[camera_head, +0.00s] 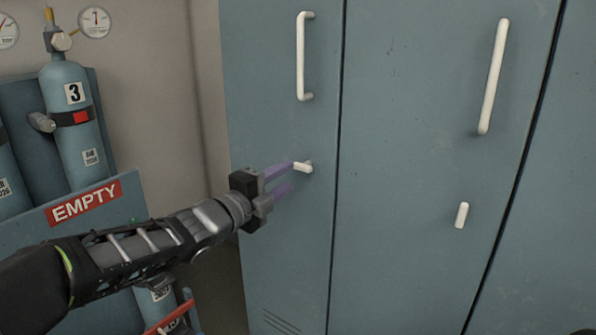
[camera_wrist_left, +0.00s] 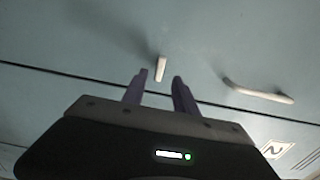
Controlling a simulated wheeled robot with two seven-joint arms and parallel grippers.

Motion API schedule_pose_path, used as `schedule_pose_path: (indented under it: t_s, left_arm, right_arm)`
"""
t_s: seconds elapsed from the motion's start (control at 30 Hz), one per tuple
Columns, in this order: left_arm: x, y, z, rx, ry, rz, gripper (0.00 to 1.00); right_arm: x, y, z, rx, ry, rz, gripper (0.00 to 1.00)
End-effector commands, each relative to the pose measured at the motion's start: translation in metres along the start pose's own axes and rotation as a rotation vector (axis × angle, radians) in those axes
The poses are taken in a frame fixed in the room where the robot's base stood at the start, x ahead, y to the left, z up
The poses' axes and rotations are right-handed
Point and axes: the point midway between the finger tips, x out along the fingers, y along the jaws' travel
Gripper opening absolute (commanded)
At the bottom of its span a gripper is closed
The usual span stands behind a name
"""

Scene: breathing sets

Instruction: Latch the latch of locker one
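The left locker door (camera_head: 275,235) has a small white latch (camera_head: 304,167) below its handle. This latch lies about horizontal in the head view. My left gripper (camera_head: 290,177) is open, its two purple fingers apart, just left of the latch. The upper fingertip overlaps or meets the latch's left end; I cannot tell whether they touch. In the left wrist view, the latch (camera_wrist_left: 160,68) shows beyond the gap between the fingertips (camera_wrist_left: 156,82), and nothing is gripped. My right gripper is not in view.
The left door's long white handle (camera_head: 301,56) is above the latch. The neighbouring door has a handle (camera_head: 493,76) and an upright latch (camera_head: 462,215). A "2" label (camera_wrist_left: 276,150) shows in the wrist view. Gas cylinders (camera_head: 75,120) and an "EMPTY" rack (camera_head: 86,204) stand left.

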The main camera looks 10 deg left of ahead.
Motion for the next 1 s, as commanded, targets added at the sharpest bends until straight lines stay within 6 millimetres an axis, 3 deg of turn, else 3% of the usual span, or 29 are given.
schedule_pose_path:
  t_s: [0.3,0.7,1.0]
  left_arm:
    - [0.047,0.001,0.0,0.0,0.0,0.001,0.35]
    - [0.056,0.0,0.0,0.0,-0.001,0.0,0.34]
    - [0.055,0.0,0.0,0.0,-0.001,0.0,0.09]
  right_arm:
    - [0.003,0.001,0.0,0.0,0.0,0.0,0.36]
    - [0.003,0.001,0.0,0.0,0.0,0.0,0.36]
    - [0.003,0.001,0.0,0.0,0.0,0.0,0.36]
